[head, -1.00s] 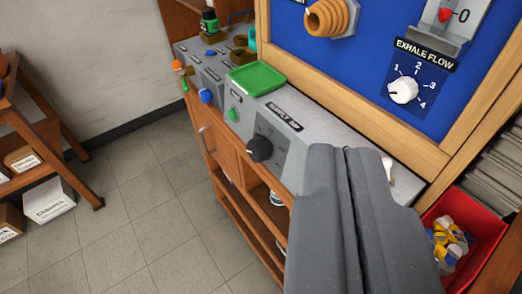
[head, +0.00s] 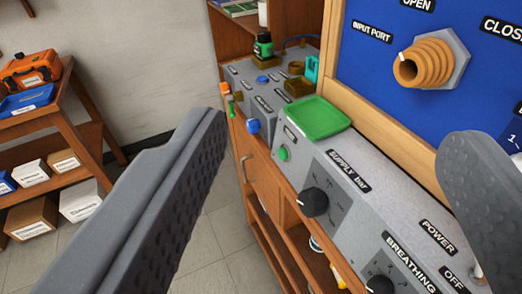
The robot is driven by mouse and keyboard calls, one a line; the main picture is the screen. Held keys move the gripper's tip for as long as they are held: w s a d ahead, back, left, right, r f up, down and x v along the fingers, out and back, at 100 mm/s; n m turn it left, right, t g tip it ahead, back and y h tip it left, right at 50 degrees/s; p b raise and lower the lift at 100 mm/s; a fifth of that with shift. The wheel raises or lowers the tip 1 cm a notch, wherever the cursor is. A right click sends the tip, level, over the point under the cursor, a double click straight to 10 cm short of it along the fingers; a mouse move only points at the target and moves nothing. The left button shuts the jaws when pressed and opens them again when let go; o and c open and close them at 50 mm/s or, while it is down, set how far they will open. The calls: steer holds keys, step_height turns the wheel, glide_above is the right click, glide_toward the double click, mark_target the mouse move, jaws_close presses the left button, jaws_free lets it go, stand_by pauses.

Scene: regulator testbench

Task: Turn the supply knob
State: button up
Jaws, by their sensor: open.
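The supply knob (head: 313,202) is a black dial on the sloped front of a grey console (head: 375,185). A label reading SUPPLY and a partly unreadable word sits above it. In the head view it lies right of the middle, between my two fingers. My gripper (head: 325,170) is open and empty, with one dark grey finger at the left and the other at the right edge. Neither finger appears to touch the knob.
A second black knob (head: 380,285), labelled BREATHING, sits at the bottom edge. A green tray (head: 318,118) lies on the console. A blue panel (head: 375,75) with an orange input port (head: 425,62) rises behind. A wooden cart (head: 75,125) stands left, with open floor between.

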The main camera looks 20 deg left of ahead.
steer(key=w+a+f+m+t+h+p, duration=0.1)
steer(key=w+a+f+p, duration=0.3)
steer(key=w+a+f, duration=0.3)
steer(key=w+a+f+m+t+h+p, duration=0.1)
steer(key=w+a+f+p, duration=0.35)
steer(key=w, duration=0.45)
steer(key=n+g+h+p, duration=0.1)
steer(key=g+h+p, duration=0.3)
steer(key=h+p, duration=0.5)
glide_toward(305, 208)
steer(key=w+d+b, duration=0.1)
steer(key=w, duration=0.2)
steer(key=w+d+h+b, duration=0.1)
steer(key=w+d, duration=0.1)
steer(key=w+d+f+h+b, duration=0.1)
steer(key=w+b, duration=0.1)
steer(key=w, duration=0.1)
steer(key=shift+w+d, duration=0.3)
steer(key=shift+d, duration=0.1)
steer(key=c, duration=1)
